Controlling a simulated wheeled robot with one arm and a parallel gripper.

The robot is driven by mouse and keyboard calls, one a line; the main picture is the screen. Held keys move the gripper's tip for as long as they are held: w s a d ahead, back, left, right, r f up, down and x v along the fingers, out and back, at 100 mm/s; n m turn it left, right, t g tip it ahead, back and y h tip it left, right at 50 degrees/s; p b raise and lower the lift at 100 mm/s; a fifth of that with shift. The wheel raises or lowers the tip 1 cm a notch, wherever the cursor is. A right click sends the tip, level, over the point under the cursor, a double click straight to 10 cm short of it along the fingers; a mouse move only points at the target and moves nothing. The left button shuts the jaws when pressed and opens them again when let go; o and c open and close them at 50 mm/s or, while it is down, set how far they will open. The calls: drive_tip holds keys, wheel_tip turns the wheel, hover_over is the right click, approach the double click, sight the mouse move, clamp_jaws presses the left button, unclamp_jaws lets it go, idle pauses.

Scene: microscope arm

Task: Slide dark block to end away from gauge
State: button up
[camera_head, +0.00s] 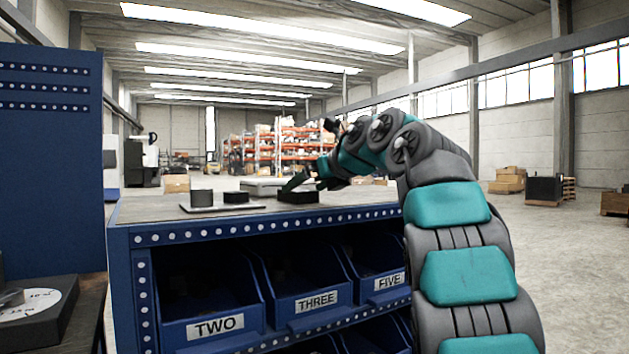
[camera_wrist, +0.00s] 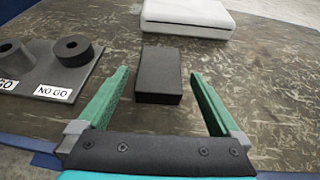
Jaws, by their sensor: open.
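The dark block (camera_wrist: 160,75) lies on the worn bench top in the wrist view, a plain black rectangular piece. It stands ahead of and between the green fingers of my gripper (camera_wrist: 160,90), with a gap on each side. My gripper is open and holds nothing.
A pale flat case (camera_wrist: 187,18) lies behind the block. The bench top (camera_wrist: 250,80) is clear to the block's right. Blue labelled bins (camera_head: 315,290) sit under the bench. A blue perforated cabinet (camera_head: 50,150) stands at the left.

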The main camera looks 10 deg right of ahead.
sight(300, 190)
drive_tip(key=shift+x, duration=2.35)
drive_tip(key=shift+c, duration=0.2)
clamp_jaws()
